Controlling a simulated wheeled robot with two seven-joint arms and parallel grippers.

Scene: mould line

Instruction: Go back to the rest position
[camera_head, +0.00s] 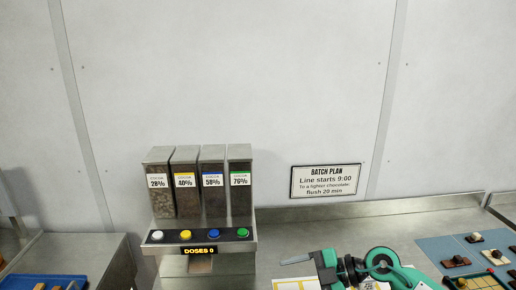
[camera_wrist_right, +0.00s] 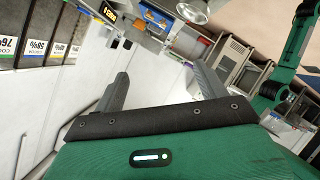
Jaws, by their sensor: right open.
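My right gripper (camera_head: 296,260) is low in the head view, over the counter and to the right of the dispenser. Its arm comes up from the bottom edge. In the right wrist view the gripper (camera_wrist_right: 163,88) has its two grey fingers wide apart, with nothing between them. My left gripper is not in the head view.
A chocolate dispenser (camera_head: 200,185) with several labelled hoppers stands on the counter (camera_head: 390,235); its display (camera_head: 199,250) reads DOSES 0. A batch plan sign (camera_head: 325,181) hangs on the wall. Blue mats (camera_head: 440,247) with chocolates lie right; a blue tray (camera_head: 15,284) lies left.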

